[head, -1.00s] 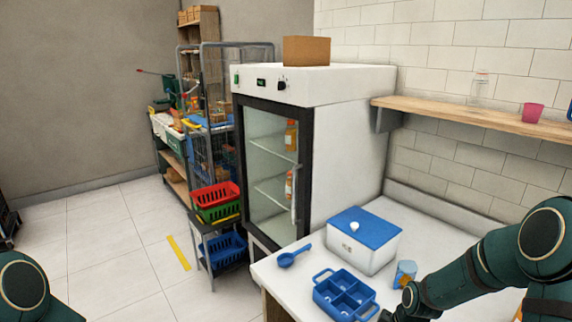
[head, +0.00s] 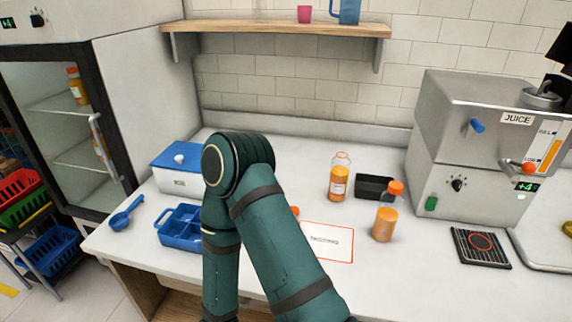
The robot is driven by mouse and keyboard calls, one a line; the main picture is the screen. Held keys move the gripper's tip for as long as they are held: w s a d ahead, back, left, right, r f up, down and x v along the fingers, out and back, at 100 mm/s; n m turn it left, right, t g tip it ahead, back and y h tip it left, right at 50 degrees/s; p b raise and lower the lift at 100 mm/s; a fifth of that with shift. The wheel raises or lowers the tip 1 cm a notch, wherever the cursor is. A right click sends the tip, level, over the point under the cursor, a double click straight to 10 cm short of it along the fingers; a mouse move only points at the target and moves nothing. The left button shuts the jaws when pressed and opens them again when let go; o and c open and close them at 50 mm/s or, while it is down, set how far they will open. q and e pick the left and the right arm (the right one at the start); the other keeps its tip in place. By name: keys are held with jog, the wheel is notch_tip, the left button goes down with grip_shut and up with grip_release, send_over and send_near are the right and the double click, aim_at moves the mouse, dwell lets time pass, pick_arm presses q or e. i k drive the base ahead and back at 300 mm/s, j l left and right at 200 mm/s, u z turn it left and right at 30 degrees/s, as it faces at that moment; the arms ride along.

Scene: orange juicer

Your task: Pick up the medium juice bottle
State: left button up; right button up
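Two small orange juice bottles stand on the white counter. One bottle (head: 339,184) has a pale label and a clear upper part. The other bottle (head: 384,224) has an orange cap and stands nearer, to the right. An orange piece (head: 295,211), perhaps a cap, shows at the edge of my arm; the rest of it is hidden. More bottles stand in the fridge, one with an orange cap (head: 76,87). I cannot tell which bottle is the medium one. My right arm bends across the counter's middle, but its gripper is not visible. My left gripper is out of view.
A juicer (head: 440,135) stands at the right with a drip grate (head: 481,248) in front. A black tray (head: 374,187) and an outlined mat (head: 328,242) lie near the bottles. A blue-lidded box (head: 178,182), blue compartment tray (head: 180,227) and blue scoop (head: 126,214) are at left.

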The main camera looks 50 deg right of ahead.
aim_at(338, 174)
jog(key=z, duration=2.2)
